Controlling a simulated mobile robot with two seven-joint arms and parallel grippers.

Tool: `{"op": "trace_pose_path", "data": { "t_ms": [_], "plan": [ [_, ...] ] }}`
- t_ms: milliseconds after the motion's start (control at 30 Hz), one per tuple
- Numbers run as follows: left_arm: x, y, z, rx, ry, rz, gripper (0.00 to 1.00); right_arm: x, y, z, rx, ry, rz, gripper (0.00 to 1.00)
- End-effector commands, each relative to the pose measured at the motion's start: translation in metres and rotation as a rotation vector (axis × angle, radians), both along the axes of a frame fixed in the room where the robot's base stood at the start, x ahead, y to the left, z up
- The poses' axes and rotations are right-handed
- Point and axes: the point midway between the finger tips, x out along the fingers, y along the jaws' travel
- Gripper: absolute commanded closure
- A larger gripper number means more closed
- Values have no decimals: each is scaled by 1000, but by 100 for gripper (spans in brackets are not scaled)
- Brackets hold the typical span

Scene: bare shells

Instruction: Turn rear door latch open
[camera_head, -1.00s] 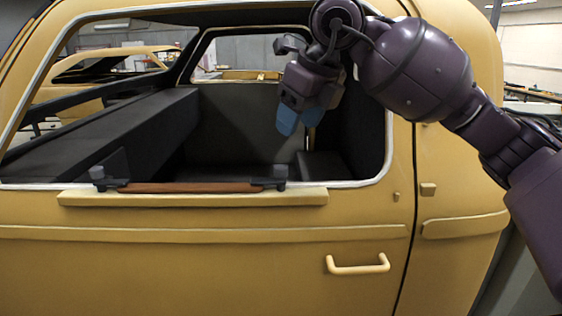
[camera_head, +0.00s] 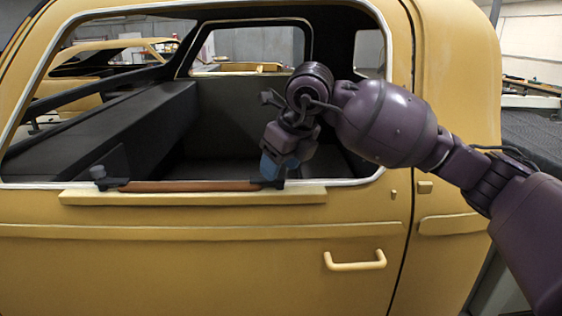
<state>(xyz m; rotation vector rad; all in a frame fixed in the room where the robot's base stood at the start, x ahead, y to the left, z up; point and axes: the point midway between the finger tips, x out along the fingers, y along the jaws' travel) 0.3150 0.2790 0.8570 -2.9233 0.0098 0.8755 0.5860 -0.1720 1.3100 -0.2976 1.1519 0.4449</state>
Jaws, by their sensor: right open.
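The yellow door panel (camera_head: 170,265) fills the lower view, below a large open window. A yellow pull handle (camera_head: 355,262) is on its lower right. A brown bar (camera_head: 190,186) lies along the window sill between two dark end pieces, the left one (camera_head: 108,180) in clear view. My right gripper (camera_head: 269,168), with blue fingertips, is open and points down at the right end piece, partly hiding it. I cannot tell whether they touch. Which part is the rear door latch is not clear. My left gripper is not in view.
The white-edged window frame (camera_head: 398,90) surrounds my right arm's hand. A narrow yellow ledge (camera_head: 190,197) runs below the bar. Inside are a dark long box (camera_head: 120,125) and dark panels. A small yellow block (camera_head: 424,187) sits right of the door seam.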

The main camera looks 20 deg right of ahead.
Motion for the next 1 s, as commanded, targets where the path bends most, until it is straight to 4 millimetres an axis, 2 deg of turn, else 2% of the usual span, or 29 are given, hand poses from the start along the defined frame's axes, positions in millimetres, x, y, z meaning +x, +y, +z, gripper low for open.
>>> {"op": "trace_pose_path", "data": {
  "t_ms": [100,400,733,1000],
  "plan": [
    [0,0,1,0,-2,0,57,0,0,0,0,0,0,48],
    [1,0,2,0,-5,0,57,0,0,0,0,0,0,94],
    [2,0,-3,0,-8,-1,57,0,0,0,1,0,45,94],
    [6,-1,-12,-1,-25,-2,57,1,-1,-2,1,-2,215,94]
  ]
}}
